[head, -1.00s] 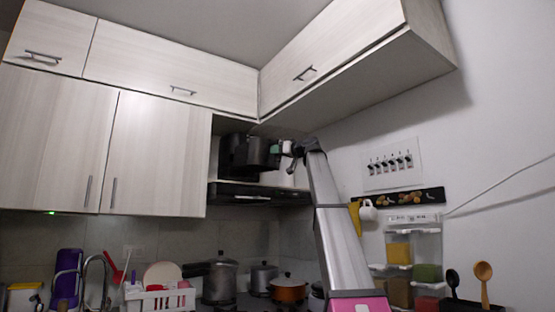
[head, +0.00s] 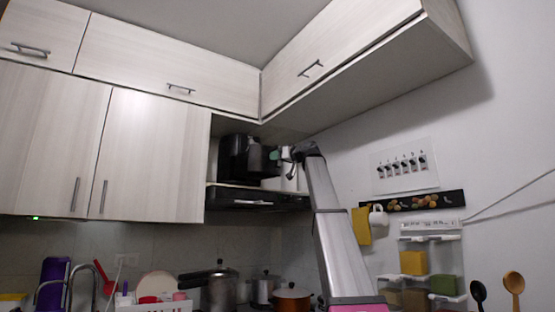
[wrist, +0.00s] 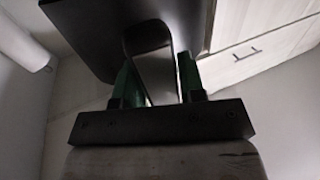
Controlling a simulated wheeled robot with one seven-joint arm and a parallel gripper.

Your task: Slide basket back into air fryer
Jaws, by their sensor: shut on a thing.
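The black air fryer (head: 238,158) stands on the shelf in the open niche between the upper cabinets, above the range hood. Its dark basket (head: 255,157) is at the right side of the fryer, and its edges merge with the dark body, so I cannot tell how far it is in. My gripper (head: 275,155) is at the basket's front. In the wrist view, the green fingers of my gripper (wrist: 155,75) are on either side of the dark looped basket handle (wrist: 152,62) and are shut on it. The dark basket front (wrist: 90,30) fills the top of that view.
A black range hood (head: 255,199) lies just under the shelf. A white object (head: 286,177) stands right of the fryer. Cabinet doors (head: 150,150) close off the left. A mug (head: 378,215) hangs on the right wall. Pots (head: 292,298) stand below.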

